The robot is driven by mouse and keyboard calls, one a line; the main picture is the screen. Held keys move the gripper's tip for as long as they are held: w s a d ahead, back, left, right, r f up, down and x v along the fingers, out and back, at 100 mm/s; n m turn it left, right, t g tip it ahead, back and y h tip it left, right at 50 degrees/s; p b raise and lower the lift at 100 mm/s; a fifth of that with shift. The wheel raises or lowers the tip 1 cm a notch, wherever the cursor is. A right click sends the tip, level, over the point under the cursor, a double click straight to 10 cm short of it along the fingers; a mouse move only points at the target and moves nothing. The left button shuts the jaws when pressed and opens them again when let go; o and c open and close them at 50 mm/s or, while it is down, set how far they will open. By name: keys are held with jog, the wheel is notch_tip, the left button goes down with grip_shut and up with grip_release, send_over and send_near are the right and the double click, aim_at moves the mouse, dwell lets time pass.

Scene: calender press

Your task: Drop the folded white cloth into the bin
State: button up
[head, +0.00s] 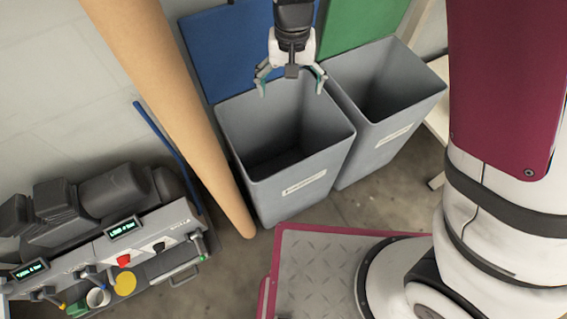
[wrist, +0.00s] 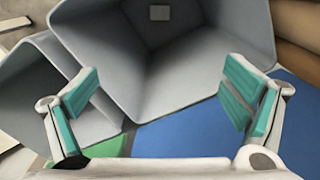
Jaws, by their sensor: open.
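My gripper (head: 291,92) is open with nothing between its fingers. It hangs over the back edge of the left grey bin (head: 336,158), the one with the blue lid. In the wrist view my gripper's teal-padded fingers (wrist: 160,98) are wide apart, and the open bin (wrist: 215,98) lies below them. In the head view the cloth does not show; the bin's inside is dark there.
A second grey bin (head: 392,140) with a green lid (head: 362,20) stands right beside it. A tan roll or pole (head: 172,100) leans left of the bins. A control console (head: 110,245) with a red button stands at lower left. Some floor (head: 232,270) is bare.

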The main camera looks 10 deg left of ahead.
notch_tip(320, 180, up, 7)
dwell(0.3)
jog(key=shift+r, duration=0.1)
